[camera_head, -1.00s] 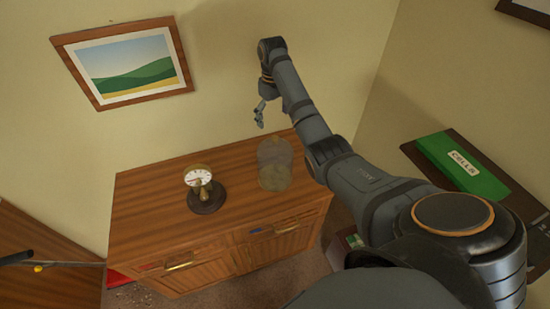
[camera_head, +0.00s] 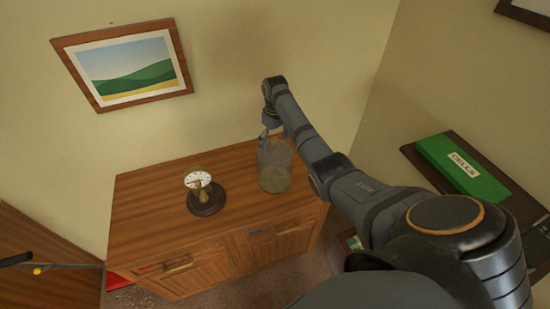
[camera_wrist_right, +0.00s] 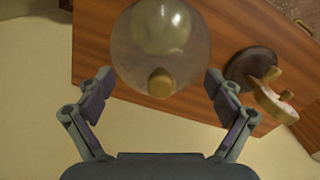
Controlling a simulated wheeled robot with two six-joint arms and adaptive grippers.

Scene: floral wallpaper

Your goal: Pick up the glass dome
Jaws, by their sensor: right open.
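The glass dome (camera_head: 275,168) is a see-through cover standing upright at the right part of the wooden cabinet's top. In the right wrist view the dome (camera_wrist_right: 160,40) shows from above, with a tan knob (camera_wrist_right: 161,83) on top. My right gripper (camera_head: 264,138) is above and at the back of the dome in the head view. In the wrist view my right gripper (camera_wrist_right: 157,88) is open, with one finger on each side of the dome's near part. I cannot tell whether the fingers touch the glass. My left gripper is not in view.
A brass dial instrument on a dark round base (camera_head: 206,199) stands left of the dome on the cabinet top (camera_head: 150,210). A green box (camera_head: 463,168) lies on a dark shelf at right. A framed picture (camera_head: 125,66) hangs behind. The cabinet's front left top is clear.

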